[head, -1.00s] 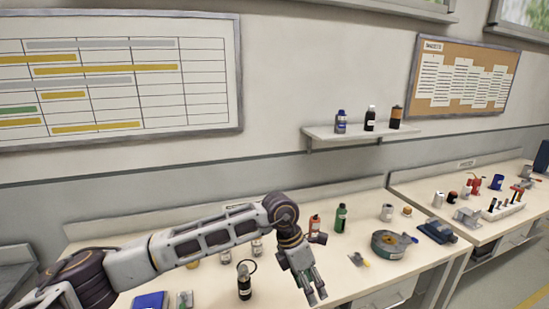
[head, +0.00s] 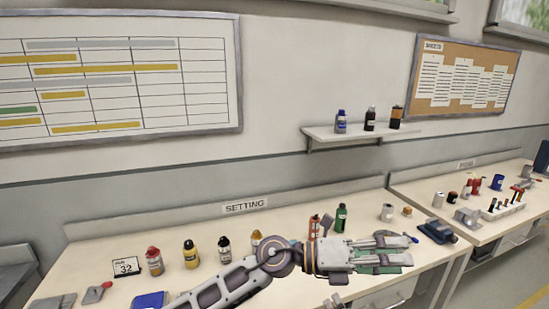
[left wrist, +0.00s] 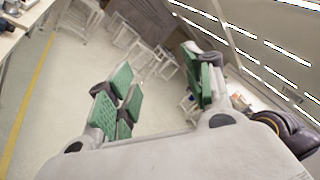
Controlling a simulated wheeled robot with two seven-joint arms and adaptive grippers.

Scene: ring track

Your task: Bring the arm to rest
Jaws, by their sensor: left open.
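My left arm (head: 235,284) comes in from the bottom left of the head view and reaches right over the bench. My left gripper (head: 392,256) is open and points right, above the bench near its front right part. Its green-padded fingers also show in the left wrist view (left wrist: 160,95), spread apart with nothing between them. Beyond the fingers the wrist view shows open floor. The gripper hides part of the bench behind it. My right gripper is not in view.
The SETTING bench (head: 112,240) holds a red-capped bottle (head: 154,262), a yellow bottle (head: 191,255), a black-and-white bottle (head: 224,249) and a green bottle (head: 341,218). A number card (head: 126,267) lies left. A wall shelf (head: 350,133) carries bottles. Several stools (left wrist: 125,35) stand on the floor.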

